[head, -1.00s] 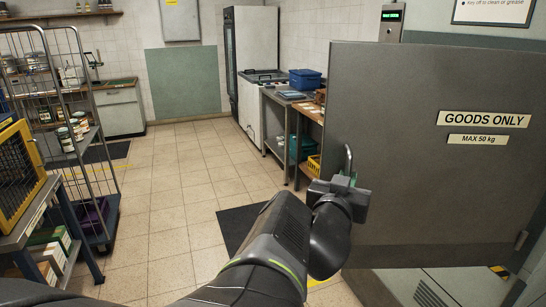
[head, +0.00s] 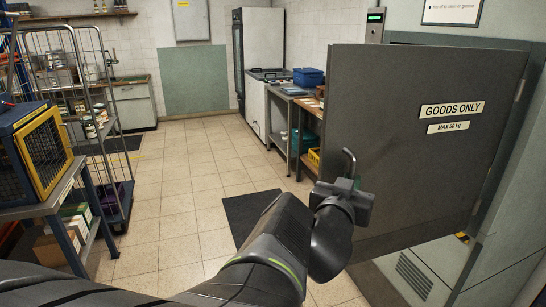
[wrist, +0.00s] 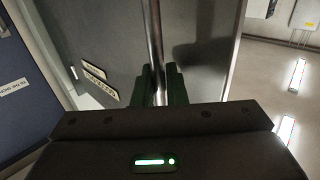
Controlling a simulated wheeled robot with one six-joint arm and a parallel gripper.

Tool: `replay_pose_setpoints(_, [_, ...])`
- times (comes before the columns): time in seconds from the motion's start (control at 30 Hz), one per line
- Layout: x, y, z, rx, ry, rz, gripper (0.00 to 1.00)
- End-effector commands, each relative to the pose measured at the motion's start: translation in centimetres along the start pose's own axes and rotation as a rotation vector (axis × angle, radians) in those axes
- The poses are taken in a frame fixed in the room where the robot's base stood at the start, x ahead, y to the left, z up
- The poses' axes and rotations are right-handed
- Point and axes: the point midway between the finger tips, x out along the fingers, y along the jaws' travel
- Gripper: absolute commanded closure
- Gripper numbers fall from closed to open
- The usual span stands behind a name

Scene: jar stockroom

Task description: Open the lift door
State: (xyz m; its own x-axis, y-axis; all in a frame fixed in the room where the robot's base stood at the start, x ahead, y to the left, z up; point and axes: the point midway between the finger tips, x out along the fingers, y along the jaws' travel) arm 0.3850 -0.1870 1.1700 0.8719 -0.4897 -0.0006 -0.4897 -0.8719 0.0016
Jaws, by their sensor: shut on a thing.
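The grey lift door (head: 420,170) stands swung out from its frame, with "GOODS ONLY" and "MAX 50 kg" labels on its face. It fills much of the wrist view (wrist: 110,35). The door's metal bar handle (head: 349,162) is near its free edge. My gripper (head: 350,188) is at that handle. In the wrist view my gripper (wrist: 161,85) has its two dark green fingers shut on the upright handle (wrist: 155,40). Part of the handle is hidden behind the gripper.
A wire trolley (head: 110,120) and a table with a yellow-framed crate (head: 48,140) stand at the left. A bench with a blue bin (head: 308,77) and a tall fridge (head: 258,50) are at the back.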

Motion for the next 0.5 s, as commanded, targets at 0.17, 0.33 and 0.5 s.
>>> replay_pose_setpoints(0.17, [0.06, 0.07, -0.21, 0.001, 0.005, 0.002, 1.00])
replay_pose_setpoints(0.33, [0.06, 0.07, -0.22, 0.001, 0.005, 0.002, 1.00])
replay_pose_setpoints(0.5, [0.05, 0.06, -0.20, 0.001, 0.005, 0.002, 0.72])
